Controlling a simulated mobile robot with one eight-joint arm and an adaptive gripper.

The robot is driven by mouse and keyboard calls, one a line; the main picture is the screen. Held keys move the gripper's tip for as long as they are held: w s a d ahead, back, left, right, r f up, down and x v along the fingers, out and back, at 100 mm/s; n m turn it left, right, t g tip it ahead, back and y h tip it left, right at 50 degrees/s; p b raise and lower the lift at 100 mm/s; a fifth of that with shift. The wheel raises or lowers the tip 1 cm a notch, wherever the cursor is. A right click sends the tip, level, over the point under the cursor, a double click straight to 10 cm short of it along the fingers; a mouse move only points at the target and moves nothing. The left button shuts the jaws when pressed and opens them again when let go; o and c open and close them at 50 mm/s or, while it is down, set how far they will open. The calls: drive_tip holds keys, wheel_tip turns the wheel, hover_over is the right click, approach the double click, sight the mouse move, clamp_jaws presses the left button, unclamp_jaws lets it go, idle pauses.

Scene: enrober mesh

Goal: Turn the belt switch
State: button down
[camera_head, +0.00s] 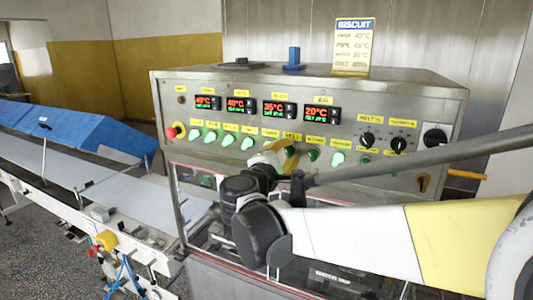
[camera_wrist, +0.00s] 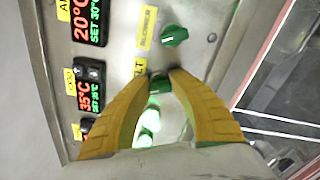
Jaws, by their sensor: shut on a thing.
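The belt switch (camera_wrist: 159,84) is a green rotary knob on the steel control panel, beside a yellow label ending in "LT" (camera_wrist: 139,67) in the wrist view. My gripper (camera_wrist: 160,74) has two yellow fingers, and their tips are closed on the sides of this knob. In the head view my gripper (camera_head: 284,158) is against the panel's lower row of switches and hides the knob it holds. The knob's exact angle is hard to tell.
More green switches stand close by: lit ones (camera_head: 228,141) to the left and another (camera_head: 338,158) to the right. A red emergency button (camera_head: 173,132) is at the far left. Black knobs (camera_head: 367,139) sit at the right. Temperature displays (camera_head: 240,105) are above.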

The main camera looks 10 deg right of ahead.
drive_tip(key=shift+n, duration=0.7)
drive_tip(key=c, duration=1.1)
unclamp_jaws()
drive_tip(key=shift+c, duration=0.2)
drive_tip(key=v, duration=1.2)
